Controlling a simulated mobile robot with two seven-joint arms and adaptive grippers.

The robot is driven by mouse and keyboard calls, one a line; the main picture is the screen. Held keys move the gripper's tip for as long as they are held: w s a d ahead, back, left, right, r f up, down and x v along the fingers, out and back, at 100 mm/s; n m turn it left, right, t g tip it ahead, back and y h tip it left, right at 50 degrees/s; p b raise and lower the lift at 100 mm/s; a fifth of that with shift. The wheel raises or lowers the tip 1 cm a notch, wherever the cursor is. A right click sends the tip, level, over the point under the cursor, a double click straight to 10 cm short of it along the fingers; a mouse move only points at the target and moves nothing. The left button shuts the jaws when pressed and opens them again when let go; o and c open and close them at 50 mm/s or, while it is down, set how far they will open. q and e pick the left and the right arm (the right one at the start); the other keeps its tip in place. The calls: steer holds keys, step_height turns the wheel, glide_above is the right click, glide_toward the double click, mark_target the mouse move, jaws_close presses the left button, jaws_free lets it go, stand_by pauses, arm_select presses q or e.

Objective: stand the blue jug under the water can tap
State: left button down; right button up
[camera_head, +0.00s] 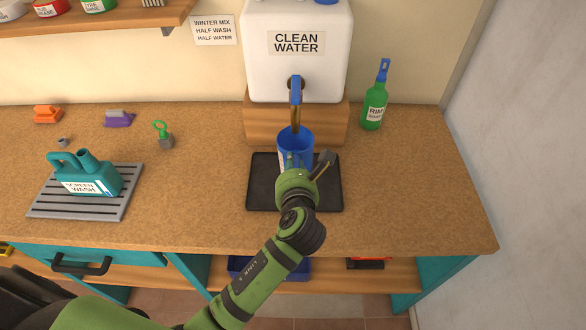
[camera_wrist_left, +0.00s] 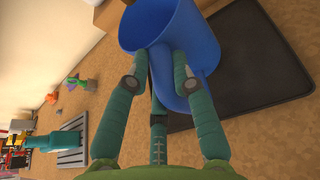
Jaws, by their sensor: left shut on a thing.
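The blue jug (camera_head: 295,139) is upright in front of the white water can (camera_head: 297,66), with its open top just below the tap (camera_head: 295,92). It is over the back part of the black tray (camera_head: 259,196); I cannot tell whether its base touches the tray. My left gripper (camera_head: 297,163) is shut on the jug from the front. In the left wrist view, its fingers close around the handle side of the jug (camera_wrist_left: 205,35), and the black tray (camera_wrist_left: 275,60) lies beyond. My right gripper is not in view.
The can stands on a wooden block (camera_head: 332,127) behind the tray. A teal screen wash jug (camera_head: 88,177) stands on a grey slatted tray (camera_head: 75,208) at left. The counter (camera_head: 410,195) right of the black tray is clear.

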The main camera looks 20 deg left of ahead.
arm_select(q)
steer(key=shift+w+a+r, duration=0.1)
steer(key=shift+w+a, duration=0.05)
steer(key=shift+w, duration=0.2)
steer(key=shift+w+f, duration=0.1)
steer(key=shift+f, duration=1.7)
steer(key=c, duration=1)
jaws_free()
steer(key=shift+c, duration=0.2)
steer(key=v, duration=1.2)
steer(key=shift+b, duration=0.4)
